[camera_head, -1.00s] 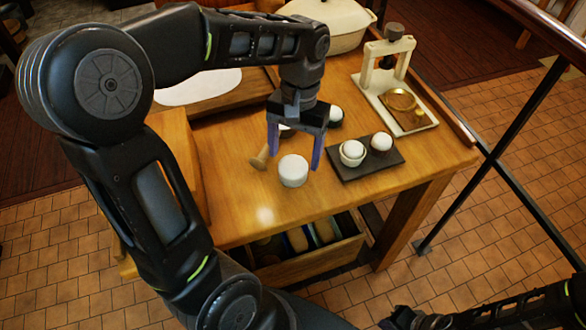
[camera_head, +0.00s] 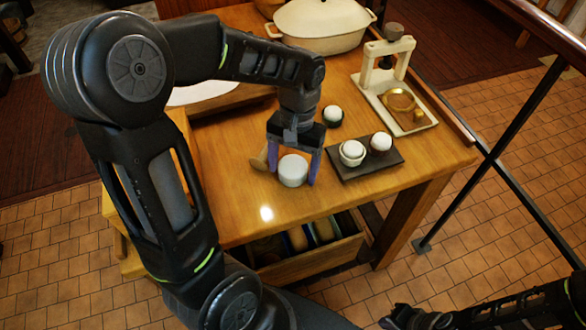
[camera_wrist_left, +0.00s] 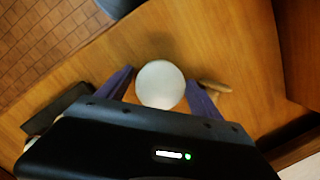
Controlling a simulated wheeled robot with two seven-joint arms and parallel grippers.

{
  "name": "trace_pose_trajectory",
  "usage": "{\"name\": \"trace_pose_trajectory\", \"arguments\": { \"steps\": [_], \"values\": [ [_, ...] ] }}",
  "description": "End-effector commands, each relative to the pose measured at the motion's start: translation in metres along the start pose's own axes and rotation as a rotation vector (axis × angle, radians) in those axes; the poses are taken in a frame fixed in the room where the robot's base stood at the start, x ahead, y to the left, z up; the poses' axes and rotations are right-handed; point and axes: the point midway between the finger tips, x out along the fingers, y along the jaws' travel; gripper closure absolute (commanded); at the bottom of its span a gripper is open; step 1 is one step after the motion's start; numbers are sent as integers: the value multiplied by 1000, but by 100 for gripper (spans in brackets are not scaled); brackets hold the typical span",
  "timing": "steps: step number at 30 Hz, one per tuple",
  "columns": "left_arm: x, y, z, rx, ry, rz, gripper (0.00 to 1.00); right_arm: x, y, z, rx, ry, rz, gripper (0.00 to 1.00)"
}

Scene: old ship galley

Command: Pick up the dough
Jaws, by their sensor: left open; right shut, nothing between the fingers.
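The dough (camera_head: 293,171) is a white, short rounded lump on the wooden table near its front edge. It also shows in the left wrist view (camera_wrist_left: 160,85), as a white disc between the fingers. My left gripper (camera_head: 293,177) points down over it, open, with one purple finger on each side. In the left wrist view there seems to be a small gap at each finger. I cannot tell whether either finger touches it. My right gripper (camera_head: 420,319) is low at the bottom right edge, away from the table, shut and empty.
A small wooden tool (camera_head: 260,161) lies just left of the dough. A dark board (camera_head: 345,173) with two white balls, one in a cup, is to the right. Behind are another white ball (camera_head: 332,114), a press (camera_head: 365,82) and a lidded white pot (camera_head: 320,42).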

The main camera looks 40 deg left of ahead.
Motion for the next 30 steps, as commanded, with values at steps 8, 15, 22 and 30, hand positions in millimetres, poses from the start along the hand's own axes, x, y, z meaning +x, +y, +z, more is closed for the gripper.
{"name": "trace_pose_trajectory", "arguments": {
  "steps": [8, 15, 22, 30],
  "values": [
    [0, 0, 0, 0, 0, 0, 25, 0, 0, 0, 0, 0, 0, 100],
    [0, 0, 0, 0, 0, 0, 38, 0, 0, 0, 0, 0, 0, 100],
    [0, 0, 0, 0, 0, 0, 57, 0, 0, 0, 0, 0, 0, 100],
    [0, 0, 0, 0, 0, 0, 79, 0, 0, 0, 0, 0, 0, 100]
  ]
}}
